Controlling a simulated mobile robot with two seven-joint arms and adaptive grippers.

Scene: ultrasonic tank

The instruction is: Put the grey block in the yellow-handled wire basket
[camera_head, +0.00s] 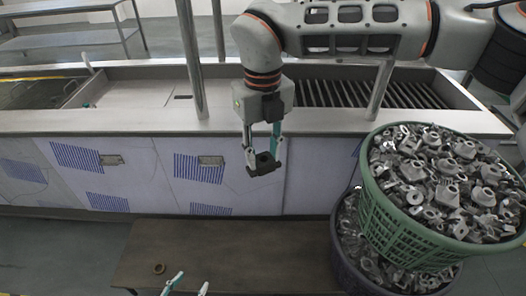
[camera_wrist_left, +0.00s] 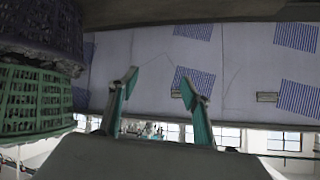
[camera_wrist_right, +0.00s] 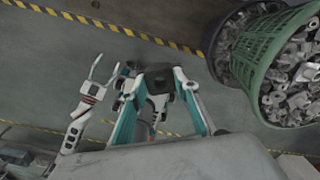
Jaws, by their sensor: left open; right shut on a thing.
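My right gripper (camera_head: 263,148) is shut on a dark grey block (camera_head: 264,164) and holds it in the air in front of the long sink unit. The block also shows between the fingers in the right wrist view (camera_wrist_right: 159,80). My left gripper (camera_head: 187,286) is open and empty over the bench at the bottom of the head view; its spread fingers show in the left wrist view (camera_wrist_left: 158,86). A yellow bar, likely the handle of the wire basket (camera_head: 42,78), shows in the tank at the far left; the basket itself is hard to make out.
A green basket (camera_head: 402,232) full of grey metal parts stands at the right, above a dark purple basket (camera_head: 346,250) of parts. A small brown ring (camera_head: 159,268) lies on the brown bench (camera_head: 230,255). Upright metal posts (camera_head: 193,60) rise along the sink unit (camera_head: 150,122).

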